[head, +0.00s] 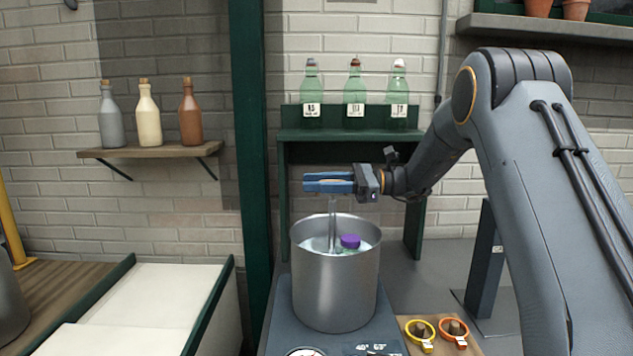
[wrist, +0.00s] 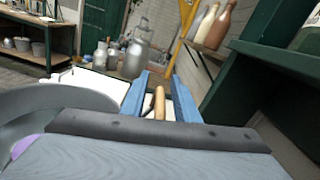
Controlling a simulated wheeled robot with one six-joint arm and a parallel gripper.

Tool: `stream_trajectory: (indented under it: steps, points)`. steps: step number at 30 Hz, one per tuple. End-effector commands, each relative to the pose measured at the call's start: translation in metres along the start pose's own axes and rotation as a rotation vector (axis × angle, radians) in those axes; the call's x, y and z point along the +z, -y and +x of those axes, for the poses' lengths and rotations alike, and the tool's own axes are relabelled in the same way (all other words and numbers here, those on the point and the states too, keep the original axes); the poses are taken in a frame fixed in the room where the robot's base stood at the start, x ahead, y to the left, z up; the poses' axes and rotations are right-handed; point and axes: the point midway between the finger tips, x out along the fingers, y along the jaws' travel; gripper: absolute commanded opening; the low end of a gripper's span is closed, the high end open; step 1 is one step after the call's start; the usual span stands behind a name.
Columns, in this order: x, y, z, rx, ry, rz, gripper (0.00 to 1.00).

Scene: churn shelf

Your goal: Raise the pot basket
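A large grey metal pot (head: 335,290) stands on a dark bench unit. A thin upright metal basket stem (head: 332,222) rises out of it; the basket itself is mostly hidden inside. A purple cap (head: 350,241) shows inside the pot rim. My gripper (head: 328,182) is level above the pot, its blue fingers pointing left. In the wrist view, a wooden handle (wrist: 160,103) lies between the two blue fingers (wrist: 160,92), with visible gaps at its sides, so the gripper looks open around it. The pot rim (wrist: 60,97) is at lower left there.
A green shelf (head: 350,134) with three green bottles stands behind the pot. A wooden wall shelf (head: 150,151) holds three bottles at left. A green post (head: 250,150) stands left of the pot. Yellow and orange ring tools (head: 419,331) lie on a board at lower right.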

Motion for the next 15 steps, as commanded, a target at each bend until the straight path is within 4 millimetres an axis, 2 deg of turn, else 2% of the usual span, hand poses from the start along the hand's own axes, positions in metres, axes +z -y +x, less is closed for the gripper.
stream_trajectory:
  steps: [5,10,11,15]
  points:
    - [-0.0004,0.0000,0.0002,0.000,0.000,0.000,0.28]
    - [-0.0004,0.0000,0.0001,0.000,0.000,0.000,0.03]
    - [-0.0003,0.0000,0.0001,0.000,0.000,0.000,0.00]
    - [-0.0001,0.0003,0.0001,-0.001,0.000,-0.001,0.00]
